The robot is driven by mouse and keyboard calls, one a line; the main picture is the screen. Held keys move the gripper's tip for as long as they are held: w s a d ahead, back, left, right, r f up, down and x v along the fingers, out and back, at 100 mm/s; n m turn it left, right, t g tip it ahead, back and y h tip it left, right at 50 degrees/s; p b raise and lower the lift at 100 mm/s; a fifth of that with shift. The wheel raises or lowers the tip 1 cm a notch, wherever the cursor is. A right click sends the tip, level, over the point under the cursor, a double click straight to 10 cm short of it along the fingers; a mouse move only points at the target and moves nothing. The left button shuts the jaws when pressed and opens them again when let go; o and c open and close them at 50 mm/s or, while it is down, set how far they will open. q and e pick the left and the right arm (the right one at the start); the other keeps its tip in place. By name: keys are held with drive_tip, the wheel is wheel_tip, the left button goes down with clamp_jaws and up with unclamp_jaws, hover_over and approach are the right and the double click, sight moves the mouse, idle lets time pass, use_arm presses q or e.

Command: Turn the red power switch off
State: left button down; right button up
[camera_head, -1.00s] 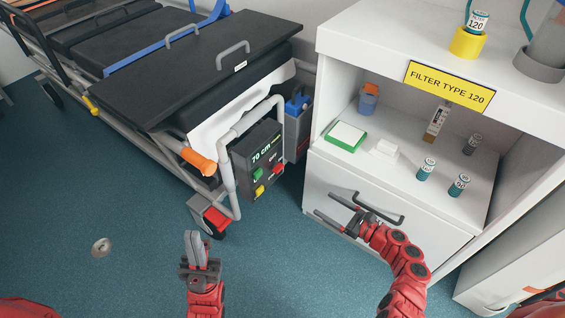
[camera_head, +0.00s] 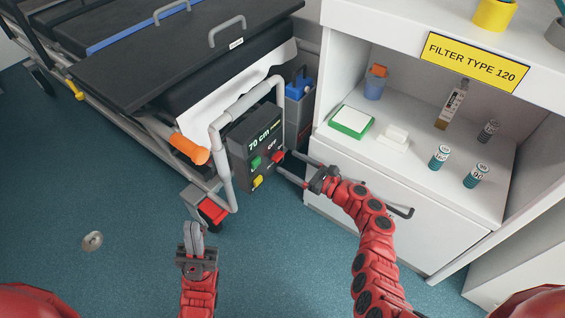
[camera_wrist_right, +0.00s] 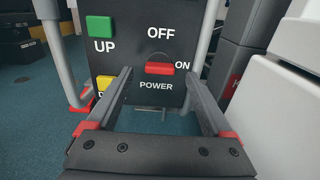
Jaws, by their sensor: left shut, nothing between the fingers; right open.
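The red power switch (camera_head: 278,157) is on the front of a dark control box (camera_head: 240,147) at the bed's end. In the right wrist view the switch (camera_wrist_right: 160,68) is a horizontal red lever beside the word ON, with OFF above and POWER below. My right gripper (camera_head: 284,161) is open in front of the box. In the wrist view its fingers (camera_wrist_right: 158,74) stand either side of the lever; I cannot tell whether they touch it. My left gripper (camera_head: 193,227) is shut and empty, low over the floor.
A green UP button (camera_wrist_right: 100,26) and a yellow button (camera_wrist_right: 104,84) sit left of the switch. A grey rail (camera_head: 217,150) runs around the box. A white cabinet (camera_head: 400,195) stands right, its drawer handle near my right arm.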

sight(281, 157)
drive_tip(key=shift+b+x, duration=0.55)
drive_tip(key=shift+x, duration=1.4)
clamp_jaws()
